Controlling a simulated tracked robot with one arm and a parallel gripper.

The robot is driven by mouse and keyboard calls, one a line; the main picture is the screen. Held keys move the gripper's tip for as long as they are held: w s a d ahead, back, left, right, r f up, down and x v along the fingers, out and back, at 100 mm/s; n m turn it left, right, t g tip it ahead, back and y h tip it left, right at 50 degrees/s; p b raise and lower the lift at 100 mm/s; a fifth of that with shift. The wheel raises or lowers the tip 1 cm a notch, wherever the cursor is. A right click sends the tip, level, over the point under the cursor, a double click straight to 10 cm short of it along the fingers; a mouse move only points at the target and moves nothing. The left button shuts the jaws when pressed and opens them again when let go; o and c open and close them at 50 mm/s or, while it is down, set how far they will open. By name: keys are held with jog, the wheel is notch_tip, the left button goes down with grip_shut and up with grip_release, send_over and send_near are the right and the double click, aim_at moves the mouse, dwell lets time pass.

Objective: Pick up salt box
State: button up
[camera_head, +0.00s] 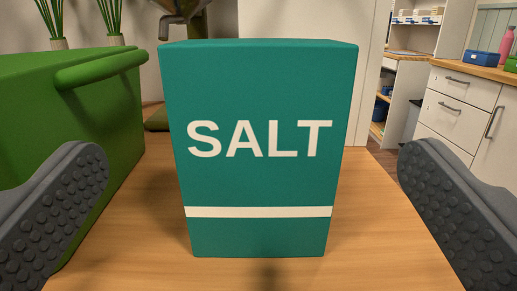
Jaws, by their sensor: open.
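The salt box (258,180) is a teal, upright box with white "SALT" lettering and a white stripe low on its front. It stands on the wooden table (370,245) in the middle of the view. My gripper (252,215) is open, with one grey, studded finger at the left edge and the other at the right edge. The box stands between the finger lines in the picture, with clear gaps on both sides. The fingers do not touch it. The back of the box is hidden.
A large green container (80,125) with a rounded handle stands close on the left, partly behind the left finger. Table surface to the right of the box is bare. White drawers (460,100) and shelves stand in the background at the right.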

aim_at(255, 104)
jog(key=shift+w+r+p, duration=0.25)
jog(key=shift+w+p, duration=0.8)
jog(key=shift+p, duration=1)
jog(key=shift+w+r+p, duration=0.25)
jog(key=shift+w+p, duration=0.75)
jog(key=shift+p, duration=1.05)
jog(key=shift+w+f, duration=0.15)
jog(key=shift+w, duration=0.75)
jog(key=shift+w+d+r+b, duration=0.1)
jog(key=shift+w+r+b, duration=0.2)
jog(key=shift+w, duration=0.75)
jog(key=shift+w+r+b, duration=0.25)
jog(key=shift+w, duration=0.8)
jog(key=shift+w+d+r+b, duration=0.1)
jog(key=shift+w+r+b, duration=0.2)
jog(key=shift+w, duration=0.75)
jog(key=c, duration=1.3)
